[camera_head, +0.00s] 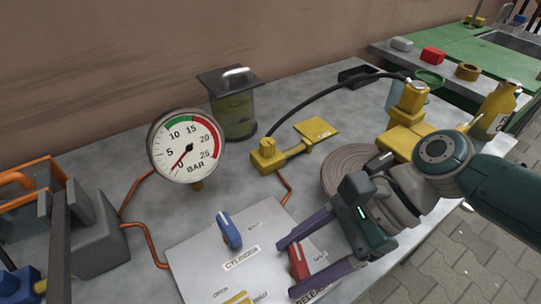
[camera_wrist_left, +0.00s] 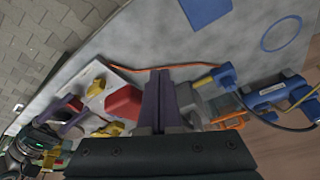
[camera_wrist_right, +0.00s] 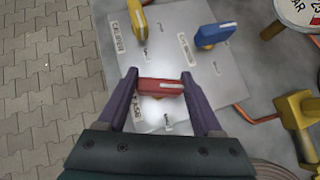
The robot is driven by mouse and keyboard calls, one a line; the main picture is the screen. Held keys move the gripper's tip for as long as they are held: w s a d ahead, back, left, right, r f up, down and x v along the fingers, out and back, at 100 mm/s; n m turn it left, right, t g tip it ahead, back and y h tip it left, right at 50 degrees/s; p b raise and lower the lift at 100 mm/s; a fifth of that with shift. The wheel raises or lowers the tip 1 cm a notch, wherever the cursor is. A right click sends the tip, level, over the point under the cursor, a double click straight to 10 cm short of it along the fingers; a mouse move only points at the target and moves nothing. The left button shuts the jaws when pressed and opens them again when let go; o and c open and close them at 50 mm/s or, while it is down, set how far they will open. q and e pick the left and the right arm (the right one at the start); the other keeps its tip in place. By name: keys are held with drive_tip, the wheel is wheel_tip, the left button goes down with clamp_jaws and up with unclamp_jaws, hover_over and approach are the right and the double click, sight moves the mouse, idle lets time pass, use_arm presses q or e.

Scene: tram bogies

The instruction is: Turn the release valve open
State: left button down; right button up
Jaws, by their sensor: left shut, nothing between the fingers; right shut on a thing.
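The red release valve handle (camera_head: 298,262) is on the pale valve panel (camera_head: 195,265), beside a partly hidden RELEASE label (camera_head: 312,297). My right gripper (camera_head: 286,268) reaches over the panel from the right and is shut on this handle. In the right wrist view the red handle (camera_wrist_right: 161,86) lies crosswise between the two purple fingers (camera_wrist_right: 160,76), an end at each finger. My left gripper (camera_wrist_left: 160,75) is shut and empty in the left wrist view; I cannot make it out in the head view. The pressure gauge (camera_head: 187,147) has its needle near 0.
A blue CYLINDER handle (camera_head: 229,231) and a yellow handle (camera_head: 238,298) share the panel. A coiled hose (camera_head: 345,165) lies behind my right gripper, near yellow fittings (camera_head: 268,154). A dark-lidded canister (camera_head: 234,105) stands behind. Orange-and-blue tools (camera_head: 25,200) crowd the left.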

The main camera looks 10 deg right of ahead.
drive_tip(key=n+g+b, duration=0.2)
drive_tip(key=n+g, duration=0.1)
drive_tip(key=shift+f+n, duration=0.1)
drive_tip(key=shift+n, duration=0.3)
drive_tip(key=shift+h+b, duration=0.3)
drive_tip(key=shift+b, duration=0.05)
drive_tip(key=shift+n, duration=0.3)
drive_tip(key=o, duration=1.4)
drive_tip(key=shift+c, duration=0.2)
drive_tip(key=p+v, duration=0.1)
drive_tip(key=v, duration=0.9)
drive_tip(key=shift+p, duration=0.3)
drive_tip(key=shift+w, duration=0.1)
